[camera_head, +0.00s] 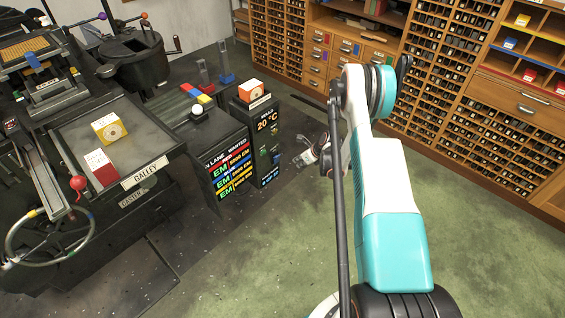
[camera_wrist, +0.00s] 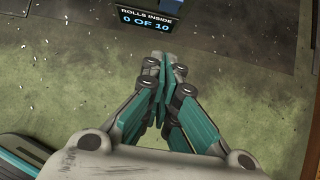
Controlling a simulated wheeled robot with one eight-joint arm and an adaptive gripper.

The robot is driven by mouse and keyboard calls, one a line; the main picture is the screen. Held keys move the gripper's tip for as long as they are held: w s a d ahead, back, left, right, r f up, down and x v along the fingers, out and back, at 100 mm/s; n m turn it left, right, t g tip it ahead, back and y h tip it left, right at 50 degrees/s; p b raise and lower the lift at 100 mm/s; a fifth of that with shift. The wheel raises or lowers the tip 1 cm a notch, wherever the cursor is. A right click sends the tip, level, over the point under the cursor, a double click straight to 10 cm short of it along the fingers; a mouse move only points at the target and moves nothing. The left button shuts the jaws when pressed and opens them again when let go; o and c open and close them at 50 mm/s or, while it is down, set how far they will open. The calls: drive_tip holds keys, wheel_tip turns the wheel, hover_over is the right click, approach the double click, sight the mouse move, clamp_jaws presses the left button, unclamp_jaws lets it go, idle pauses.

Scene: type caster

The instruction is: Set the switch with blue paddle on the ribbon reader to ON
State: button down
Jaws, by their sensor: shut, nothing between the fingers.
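A dark cabinet (camera_head: 268,140) with a lit "20 °C" display stands on the floor near the centre of the head view. A small blue part (camera_head: 276,158) shows low on its side; I cannot tell what it is. My gripper (camera_head: 303,160) is to the right of this cabinet, partly hidden by my arm. In the wrist view my gripper (camera_wrist: 164,62) is shut and empty above the floor, below a "ROLLS INSIDE 0 OF 10" display (camera_wrist: 145,17).
A dark sign panel (camera_head: 228,172) with coloured lines stands left of the cabinet. The galley table (camera_head: 150,150) and a black pot (camera_head: 135,60) are at left. Wooden type cases (camera_head: 440,80) line the back right. The green floor (camera_head: 250,270) is clear in front.

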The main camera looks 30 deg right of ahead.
sight(277, 159)
drive_tip(key=w+a+f+b, duration=0.3)
drive_tip(key=w+f+b, duration=0.2)
drive_tip(key=w, duration=0.3)
drive_tip(key=shift+w+f, duration=0.4)
drive_tip(key=shift+f, duration=0.5)
drive_tip(key=shift+a, duration=0.1)
